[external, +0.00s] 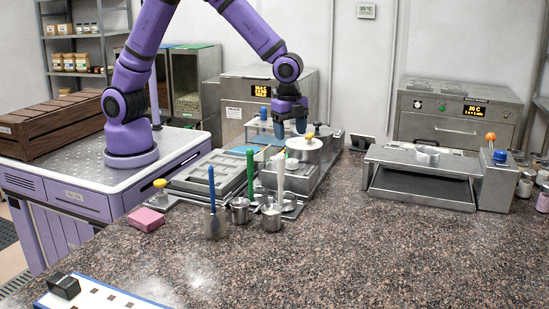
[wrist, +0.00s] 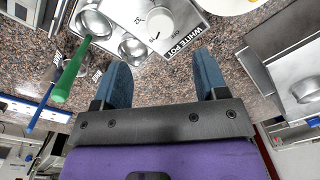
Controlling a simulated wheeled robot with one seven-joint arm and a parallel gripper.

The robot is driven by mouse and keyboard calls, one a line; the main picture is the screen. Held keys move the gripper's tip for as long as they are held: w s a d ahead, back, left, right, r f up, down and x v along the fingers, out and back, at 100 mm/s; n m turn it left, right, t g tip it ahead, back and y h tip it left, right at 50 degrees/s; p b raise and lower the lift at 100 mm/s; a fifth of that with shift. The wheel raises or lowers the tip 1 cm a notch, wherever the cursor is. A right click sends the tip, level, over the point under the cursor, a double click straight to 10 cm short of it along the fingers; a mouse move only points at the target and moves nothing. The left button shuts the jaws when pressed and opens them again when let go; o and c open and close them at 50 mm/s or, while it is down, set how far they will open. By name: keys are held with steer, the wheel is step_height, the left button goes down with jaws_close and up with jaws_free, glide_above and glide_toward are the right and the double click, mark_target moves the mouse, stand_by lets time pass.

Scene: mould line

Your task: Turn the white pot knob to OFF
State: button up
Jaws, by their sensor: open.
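In the wrist view the white pot knob (wrist: 160,20) is a pale round dial on a light metal panel (wrist: 126,12), beside a "WHITE POT" label (wrist: 183,42). Small marks surround it, but I cannot read its setting. My gripper (wrist: 162,65) is open and empty, its two blue fingers wide apart. The knob lies beyond the fingertips, not between them. In the external view my gripper (external: 290,128) hangs above the metal pot unit (external: 312,172), close to a steel pot with a yellow-knobbed lid (external: 305,150). I cannot make out the knob in that view.
Metal cups with a blue handle (external: 211,187), a green handle (external: 250,175) and a white handle (external: 280,172) stand in front of the unit. A pink block (external: 146,220) lies left. A steel press (external: 420,175) stands right. The front counter is largely clear.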

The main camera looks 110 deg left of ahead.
mark_target(291, 160)
steer(key=f, duration=0.9)
steer(key=shift+w+a, duration=0.15)
steer(key=shift+a, duration=0.05)
steer(key=c, duration=0.9)
steer(key=shift+c, duration=0.2)
steer(key=shift+n, duration=0.3)
steer(key=n, duration=0.5)
steer(key=shift+d+n, duration=0.1)
steer(key=shift+n, duration=0.2)
steer(key=n, duration=0.6)
steer(key=shift+d+g, duration=0.1)
steer(key=shift+g, duration=0.2)
steer(key=shift+n, duration=0.3)
